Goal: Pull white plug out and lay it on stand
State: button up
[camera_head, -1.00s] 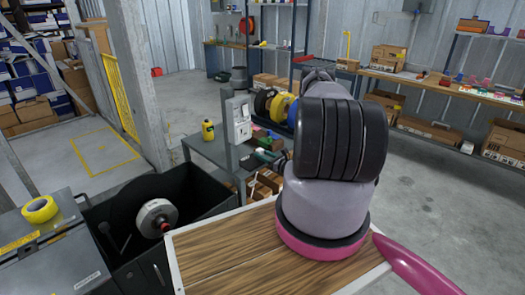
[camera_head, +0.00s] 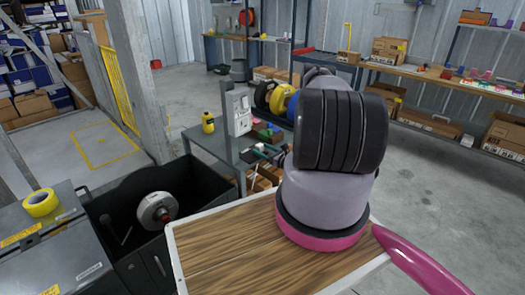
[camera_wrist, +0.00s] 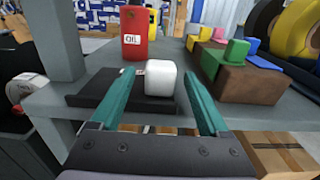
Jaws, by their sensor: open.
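A white rounded block (camera_wrist: 160,79), apparently the white plug, rests on a flat black slab (camera_wrist: 88,98) on the grey table in the wrist view. I cannot tell whether this slab is the stand. My gripper (camera_wrist: 159,76) is open, with one teal finger on each side of the block. A gap shows on the left; on the right, I cannot tell whether the finger touches it. In the head view my gripper (camera_head: 268,151) is small and partly hidden by my arm, and the block cannot be made out.
A red oil can (camera_wrist: 135,32) stands behind the slab. A brown block with coloured pieces (camera_wrist: 240,80) is close on the right. A grey post (camera_wrist: 52,40) rises on the left; in the head view it carries a white box (camera_head: 239,110). A yellow bottle (camera_head: 208,123) stands nearby.

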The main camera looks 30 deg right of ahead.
jog(key=v, duration=1)
jog(key=shift+s, duration=0.35)
jog(key=shift+d, duration=0.15)
